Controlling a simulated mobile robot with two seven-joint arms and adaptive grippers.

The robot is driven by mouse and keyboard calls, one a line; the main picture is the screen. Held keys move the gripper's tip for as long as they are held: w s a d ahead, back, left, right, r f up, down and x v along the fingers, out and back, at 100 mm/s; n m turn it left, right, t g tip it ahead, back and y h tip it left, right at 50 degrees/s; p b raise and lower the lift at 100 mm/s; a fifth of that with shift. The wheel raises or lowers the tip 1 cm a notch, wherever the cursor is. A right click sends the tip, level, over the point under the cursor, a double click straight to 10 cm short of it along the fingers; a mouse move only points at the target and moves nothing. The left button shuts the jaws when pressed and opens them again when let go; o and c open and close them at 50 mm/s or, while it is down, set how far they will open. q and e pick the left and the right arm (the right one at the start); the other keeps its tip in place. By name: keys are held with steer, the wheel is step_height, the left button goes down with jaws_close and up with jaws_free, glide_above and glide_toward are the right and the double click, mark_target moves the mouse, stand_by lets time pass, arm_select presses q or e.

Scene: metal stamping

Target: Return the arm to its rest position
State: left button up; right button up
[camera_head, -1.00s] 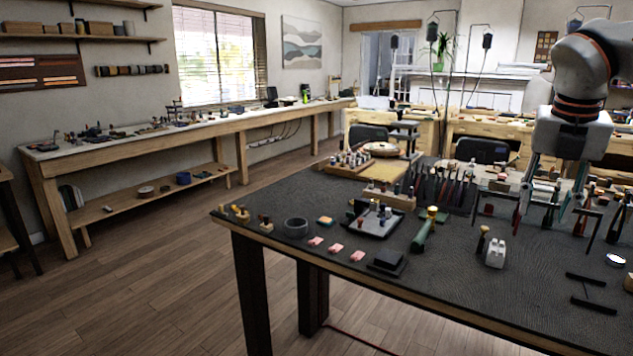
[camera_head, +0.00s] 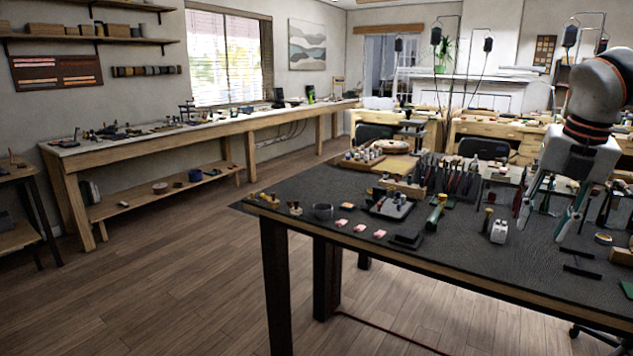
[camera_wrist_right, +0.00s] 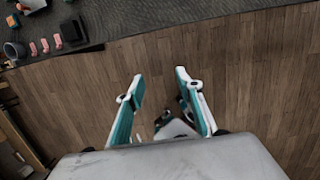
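My right arm comes in from the right edge of the head view, orange-banded and grey-white. Its right gripper (camera_head: 543,226) points down in front of the dark-topped workbench (camera_head: 290,285) in the picture. In the right wrist view the two teal and white fingers of the right gripper (camera_wrist_right: 160,78) are spread wide, with nothing between their tips. Wooden floor (camera_wrist_right: 235,60) lies below them, and the bench edge is at the upper left. My left gripper is in neither view.
A long wooden side bench (camera_head: 150,150) runs along the wall. Open floor (camera_head: 180,270) lies between the benches.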

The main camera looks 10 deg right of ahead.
steer(key=s+a+f+m+t+y+p, duration=0.1)
steer(key=s+a+f+m+t+y, duration=0.2)
steer(key=f, duration=0.8)
steer(key=s+f+m+t+y, duration=0.1)
steer(key=f+m+t+y, duration=0.25)
steer(key=f, duration=0.85)
steer(key=s+a+f+m+t+y+p, duration=0.1)
steer(key=s+a+f+m+t+y, duration=0.2)
steer(key=f, duration=0.8)
steer(key=s+a+f+m+t+h, duration=0.1)
steer(key=s+a+f+m+h, duration=0.25)
steer(key=f+m, duration=0.2)
steer(key=s+a+f+m+h, duration=0.2)
steer(key=s+a+f+m, duration=0.25)
steer(key=f, duration=0.25)
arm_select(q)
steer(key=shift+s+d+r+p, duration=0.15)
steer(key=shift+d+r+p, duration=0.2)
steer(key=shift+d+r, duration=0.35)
arm_select(e)
steer(key=s+a+f+m+g, duration=0.1)
steer(key=s+a+f+m, duration=0.1)
steer(key=a, duration=0.4)
steer(key=s+a+f+m+g+h, duration=0.1)
steer(key=s+a+f+m, duration=0.1)
steer(key=a, duration=0.5)
steer(key=shift+s+a+f, duration=0.15)
steer(key=shift+s+f, duration=0.35)
steer(key=shift+s, duration=0.15)
